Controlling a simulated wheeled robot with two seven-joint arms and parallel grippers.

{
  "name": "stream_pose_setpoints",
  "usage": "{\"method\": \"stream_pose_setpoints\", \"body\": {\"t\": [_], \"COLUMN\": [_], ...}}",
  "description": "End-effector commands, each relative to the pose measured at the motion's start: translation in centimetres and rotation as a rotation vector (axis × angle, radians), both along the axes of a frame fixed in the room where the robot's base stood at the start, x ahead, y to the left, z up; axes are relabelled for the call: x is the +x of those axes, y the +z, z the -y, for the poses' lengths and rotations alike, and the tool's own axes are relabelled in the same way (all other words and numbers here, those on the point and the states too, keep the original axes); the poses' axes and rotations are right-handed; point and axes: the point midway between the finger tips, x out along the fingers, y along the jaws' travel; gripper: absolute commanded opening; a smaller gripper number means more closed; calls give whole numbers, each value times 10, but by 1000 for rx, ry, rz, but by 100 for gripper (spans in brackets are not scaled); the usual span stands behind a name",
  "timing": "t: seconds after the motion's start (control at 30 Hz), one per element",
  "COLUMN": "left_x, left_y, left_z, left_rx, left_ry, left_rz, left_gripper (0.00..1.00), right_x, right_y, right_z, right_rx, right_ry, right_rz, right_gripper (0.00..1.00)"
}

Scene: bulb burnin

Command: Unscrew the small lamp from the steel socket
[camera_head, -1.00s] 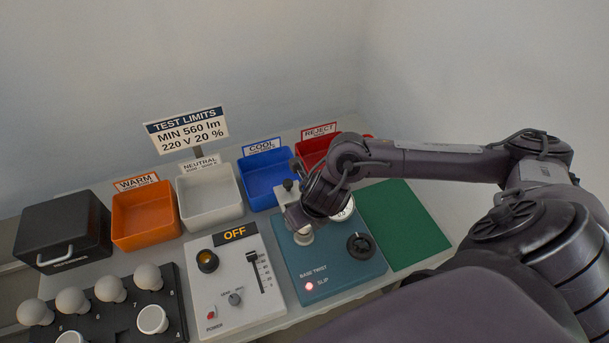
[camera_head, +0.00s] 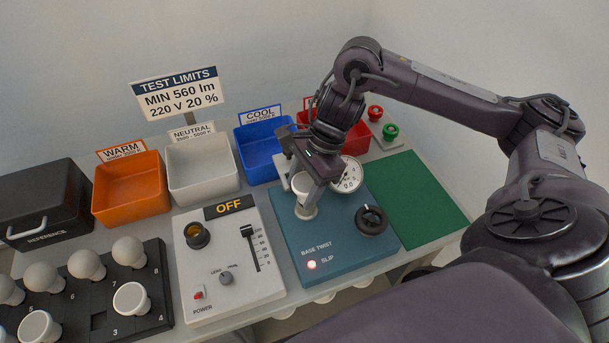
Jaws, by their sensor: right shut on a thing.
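My right gripper (camera_head: 312,178) is over the blue base twist fixture (camera_head: 291,234), its jaws shut on a small white lamp (camera_head: 302,187). The fingers hide part of the lamp. Right below the lamp is a pale, metallic round piece (camera_head: 306,211), which looks like the steel socket on the fixture. I cannot tell whether the lamp's base is still in it. My left gripper is not in view.
The fixture has a dial gauge (camera_head: 346,175), a black knob (camera_head: 371,219) and a lit red slip lamp (camera_head: 311,265). A power panel (camera_head: 268,283) reads OFF. Bins stand behind, and a bulb rack (camera_head: 158,322) is at left. The green mat (camera_head: 425,205) is clear.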

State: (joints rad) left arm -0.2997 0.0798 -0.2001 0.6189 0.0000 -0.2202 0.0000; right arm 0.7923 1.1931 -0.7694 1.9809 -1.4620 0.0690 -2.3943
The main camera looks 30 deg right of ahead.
Motion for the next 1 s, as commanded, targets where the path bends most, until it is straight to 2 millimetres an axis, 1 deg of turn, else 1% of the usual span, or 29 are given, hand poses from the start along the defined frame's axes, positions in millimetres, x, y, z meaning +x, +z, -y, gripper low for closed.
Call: {"method": "stream_pose_setpoints", "body": {"t": [0.03, 0.2, 0.23, 0.3, 0.4, 0.6, 0.63, 0.73, 0.77, 1.0], "left_x": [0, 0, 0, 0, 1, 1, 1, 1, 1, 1], "left_y": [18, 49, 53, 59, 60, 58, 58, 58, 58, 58], "left_z": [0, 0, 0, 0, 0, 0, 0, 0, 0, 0], "left_rx": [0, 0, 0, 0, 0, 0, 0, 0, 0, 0], "left_ry": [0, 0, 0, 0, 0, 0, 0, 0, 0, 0], "left_rz": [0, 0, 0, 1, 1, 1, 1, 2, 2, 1], "left_gripper": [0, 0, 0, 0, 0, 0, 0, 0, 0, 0], "right_x": [-2, -1, -1, -1, -1, 0, 0, 0, 0, -1], "right_y": [9, 11, 10, 8, 4, 2, 3, 2, 2, 1], "right_z": [-5, -5, -5, -5, -4, -4, -4, -4, -3, -1], "right_rx": [11, 10, 10, 10, 10, 9, 9, 7, 8, 3], "right_ry": [62, 269, 300, 361, 403, 406, 406, 404, 404, 395], "right_rz": [-7, -5, -5, -2, 1, 6, 7, 6, 5, 2], "right_gripper": [30, 30, 30, 30, 30, 30, 54, 67, 69, 69]}}
